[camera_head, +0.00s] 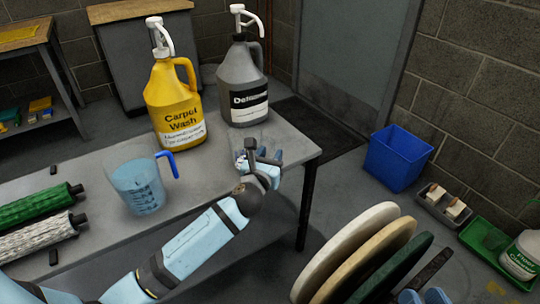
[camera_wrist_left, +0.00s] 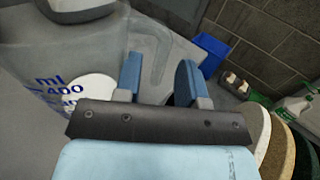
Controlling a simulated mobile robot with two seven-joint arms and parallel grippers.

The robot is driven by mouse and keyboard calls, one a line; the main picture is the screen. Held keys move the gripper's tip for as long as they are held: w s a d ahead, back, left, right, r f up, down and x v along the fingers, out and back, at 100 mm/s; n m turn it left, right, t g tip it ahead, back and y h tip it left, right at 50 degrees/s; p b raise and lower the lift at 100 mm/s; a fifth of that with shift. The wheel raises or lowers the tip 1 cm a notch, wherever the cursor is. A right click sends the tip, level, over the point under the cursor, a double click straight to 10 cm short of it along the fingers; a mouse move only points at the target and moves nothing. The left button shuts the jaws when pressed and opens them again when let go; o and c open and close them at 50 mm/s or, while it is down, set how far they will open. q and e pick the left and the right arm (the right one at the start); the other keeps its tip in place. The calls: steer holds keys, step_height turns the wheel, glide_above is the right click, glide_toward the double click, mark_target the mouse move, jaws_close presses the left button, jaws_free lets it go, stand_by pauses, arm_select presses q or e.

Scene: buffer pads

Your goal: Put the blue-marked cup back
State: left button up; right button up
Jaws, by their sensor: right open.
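My left gripper (camera_head: 262,166) is at the table's right end, beside a clear cup (camera_head: 240,141) in front of the grey jug. In the left wrist view, its two blue fingers (camera_wrist_left: 158,82) are apart. The cup's clear handle (camera_wrist_left: 162,45) shows between and beyond them; contact cannot be told. The clear cup (camera_wrist_left: 60,50) fills that view's left side and carries blue "ml 400" print. A second clear cup (camera_head: 136,184), with a blue handle and blue marks, stands on the table at the left. My right gripper (camera_head: 422,296) is open and empty at the bottom edge.
A yellow Carpet Wash jug (camera_head: 173,100) and a grey jug (camera_head: 243,85) stand at the table's back. Green and white rollers (camera_head: 38,238) lie at the left. Round pads (camera_head: 345,250) stand upright at lower right. A blue bin (camera_head: 396,158) stands on the floor.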

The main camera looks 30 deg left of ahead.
arm_select(q)
steer(key=shift+r, duration=0.2)
steer(key=s+d+p, duration=0.1)
steer(key=s+p, duration=0.2)
steer(key=s, duration=0.9)
steer(key=shift+d, duration=0.35)
arm_select(e)
steer(key=shift+t, duration=0.9)
steer(key=r, duration=0.4)
steer(key=shift+d+r, duration=0.2)
steer(key=shift+r, duration=0.1)
steer(key=shift+f, duration=0.1)
